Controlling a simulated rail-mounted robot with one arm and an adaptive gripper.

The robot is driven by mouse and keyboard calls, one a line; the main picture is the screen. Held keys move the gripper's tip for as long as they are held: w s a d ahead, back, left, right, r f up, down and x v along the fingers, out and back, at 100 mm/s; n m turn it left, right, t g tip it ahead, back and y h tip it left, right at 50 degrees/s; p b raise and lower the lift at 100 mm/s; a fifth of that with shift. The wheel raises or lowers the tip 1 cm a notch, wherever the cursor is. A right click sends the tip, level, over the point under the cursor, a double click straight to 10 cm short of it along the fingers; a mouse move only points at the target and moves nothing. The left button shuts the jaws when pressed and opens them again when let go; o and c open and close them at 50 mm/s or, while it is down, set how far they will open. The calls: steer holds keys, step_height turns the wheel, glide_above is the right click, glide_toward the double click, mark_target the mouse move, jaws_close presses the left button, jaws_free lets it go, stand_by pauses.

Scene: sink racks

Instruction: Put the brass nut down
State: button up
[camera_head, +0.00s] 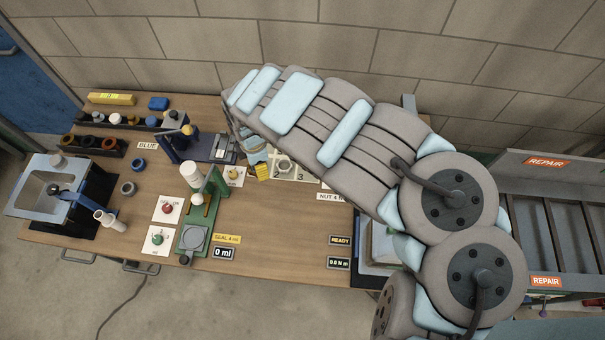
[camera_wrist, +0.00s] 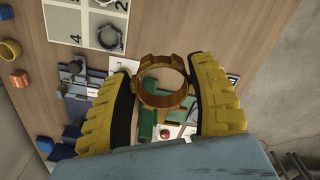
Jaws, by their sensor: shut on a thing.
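The brass nut (camera_wrist: 146,97) shows in the wrist view as a brown-gold ring with lugs on its rim. My gripper (camera_wrist: 166,78) has thick yellow ribbed fingers on either side of it and is shut on it. The nut is held with its opening facing the camera, and the bench shows through it. In the head view my gripper (camera_head: 262,172) is mostly hidden behind my arm, just left of a white numbered board (camera_head: 299,175). I cannot make out the nut there. The board also shows in the wrist view (camera_wrist: 67,22), with grey ring parts on it, apart from the gripper.
A blue press-like fixture (camera_head: 183,147) and a green stand (camera_head: 213,190) stand left of my gripper. A sink unit (camera_head: 41,187) is at the far left. Racks of rings (camera_head: 93,146) line the back left. The wooden bench front (camera_head: 290,235) is largely clear.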

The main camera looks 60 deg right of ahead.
steer(key=s+d+f+n+b, duration=0.1)
steer(key=s+d+f, duration=0.25)
steer(key=s, duration=0.45)
steer(key=s+d+f+n+b, duration=0.1)
steer(key=s+d+f+b, duration=0.1)
steer(key=s+d, duration=0.4)
steer(key=s+d+f+n+b, duration=0.15)
steer(key=s+d, duration=0.25)
steer(key=s, duration=0.5)
steer(key=w+f+b, duration=0.3)
steer(key=w, duration=0.1)
steer(key=w+d+f+b, duration=0.1)
steer(key=w+f+b, duration=0.2)
steer(key=w+b, duration=0.1)
steer(key=w+d+f+b, duration=0.1)
steer(key=w+f+b, duration=0.2)
steer(key=w, duration=0.1)
steer(key=shift+w, duration=0.2)
steer(key=shift+w+d+f+b, duration=0.2)
steer(key=shift+w+f+b, duration=0.3)
steer(key=shift+w, duration=0.1)
steer(key=shift+w+f, duration=0.15)
steer(key=shift+f, duration=0.25)
steer(key=shift+f+b, duration=0.3)
steer(key=shift+f, duration=1.1)
steer(key=shift+f, duration=0.1)
